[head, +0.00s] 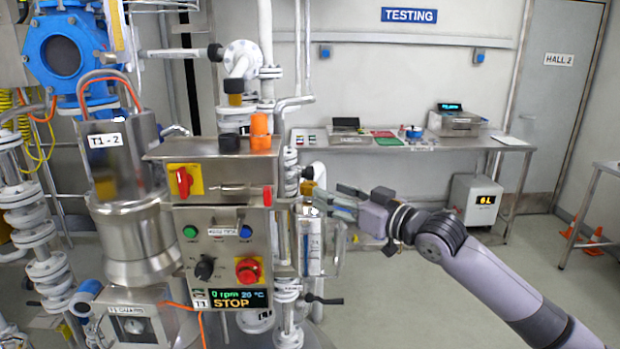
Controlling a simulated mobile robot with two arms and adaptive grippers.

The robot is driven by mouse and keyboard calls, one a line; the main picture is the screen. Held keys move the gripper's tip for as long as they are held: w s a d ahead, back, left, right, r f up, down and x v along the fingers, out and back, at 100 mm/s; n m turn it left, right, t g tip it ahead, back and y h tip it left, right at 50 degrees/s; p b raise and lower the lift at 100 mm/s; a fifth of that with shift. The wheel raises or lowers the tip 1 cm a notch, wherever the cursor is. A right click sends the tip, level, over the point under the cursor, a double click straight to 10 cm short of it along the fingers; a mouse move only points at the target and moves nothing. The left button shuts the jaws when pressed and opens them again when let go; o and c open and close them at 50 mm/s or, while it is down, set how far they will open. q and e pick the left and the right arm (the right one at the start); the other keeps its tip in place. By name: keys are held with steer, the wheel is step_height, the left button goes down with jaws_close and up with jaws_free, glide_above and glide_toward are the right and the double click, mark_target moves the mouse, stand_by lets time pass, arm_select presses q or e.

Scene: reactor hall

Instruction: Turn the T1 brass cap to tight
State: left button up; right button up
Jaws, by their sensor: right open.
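The T1 control box (222,225) stands in the centre-left, with a screen reading 0 rpm, 20 °C and STOP. My right gripper (318,203) reaches in from the right, just beside the box's right edge, with its fingers open and pointing left at the pipework. A small brass-coloured part (307,187) shows between the box and the fingers; it may be the T1 brass cap, but it is too small to be sure. I cannot tell whether the fingers touch it. My left gripper is out of view.
A steel vessel (135,240) and a white flanged pipe (40,225) stand at the left. A clear sight tube (312,248) hangs below my gripper. A steel bench (400,143) with instruments stands along the back wall.

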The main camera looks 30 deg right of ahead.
mark_target(309, 184)
steer(key=p+x, duration=0.2)
steer(key=x, duration=0.4)
steer(key=shift+w+a+r, duration=0.15)
steer(key=shift+w+a, duration=0.05)
steer(key=shift+w, duration=0.1)
steer(key=shift+w+a, duration=0.1)
steer(key=shift+w, duration=0.25)
steer(key=c, duration=1.2)
steer(key=shift+a+m+h+p, duration=0.1)
steer(key=shift+m+h+p, duration=0.4)
steer(key=shift+p, duration=0.75)
steer(key=shift+m+t+h+p, duration=0.4)
steer(key=shift+m+h+p, duration=0.3)
steer(key=shift+h+p, duration=0.4)
steer(key=m+h, duration=0.1)
steer(key=h, duration=0.2)
steer(key=shift+m, duration=0.3)
steer(key=shift+m+h, duration=1)
steer(key=shift+h, duration=0.5)
steer(key=shift+g, duration=0.3)
